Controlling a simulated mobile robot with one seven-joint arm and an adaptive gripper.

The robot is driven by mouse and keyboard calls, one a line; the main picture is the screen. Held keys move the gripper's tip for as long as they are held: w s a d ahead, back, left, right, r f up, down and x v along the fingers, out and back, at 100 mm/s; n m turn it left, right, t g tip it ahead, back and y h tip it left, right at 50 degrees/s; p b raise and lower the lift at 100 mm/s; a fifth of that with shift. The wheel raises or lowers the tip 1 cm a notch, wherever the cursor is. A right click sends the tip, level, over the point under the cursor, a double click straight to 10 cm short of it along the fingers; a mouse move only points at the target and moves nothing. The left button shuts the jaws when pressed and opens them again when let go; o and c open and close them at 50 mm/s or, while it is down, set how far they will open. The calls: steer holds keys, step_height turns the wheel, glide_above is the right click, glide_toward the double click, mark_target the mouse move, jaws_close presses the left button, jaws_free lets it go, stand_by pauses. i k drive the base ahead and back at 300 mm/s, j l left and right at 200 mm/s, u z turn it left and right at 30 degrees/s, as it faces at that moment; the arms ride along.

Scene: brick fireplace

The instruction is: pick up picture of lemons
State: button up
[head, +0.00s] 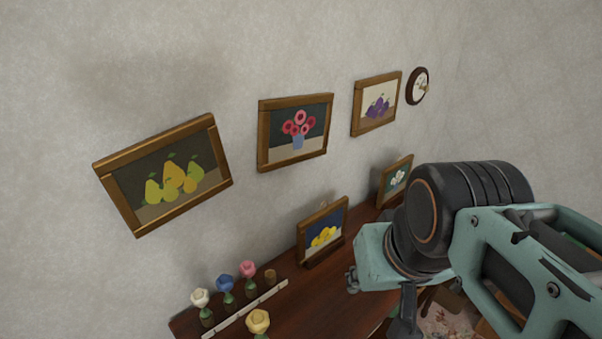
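The picture of lemons (323,237) is a small wooden-framed picture with yellow fruit on a dark blue ground. It stands leaning near the wall on the dark wooden surface (297,312), in the lower middle of the head view. My arm fills the right side, and its teal wrist part is just right of the lemon picture in the image. A dark part below the wrist (406,314) may be my gripper. Its fingertips are not clear, and I cannot see it touching the picture.
Several carved flowers (227,289) stand in a rack at the lower left. Another small framed picture (396,181) stands farther right, beside my arm.

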mark_target(315, 232)
steer(key=i+l+u, duration=0.1)
steer(key=l, duration=0.2)
steer(key=i+l+u, duration=0.15)
steer(key=l, duration=0.15)
steer(key=i+l+u, duration=0.1)
steer(key=l, duration=0.2)
steer(key=i+l+u, duration=0.15)
steer(key=l, duration=0.15)
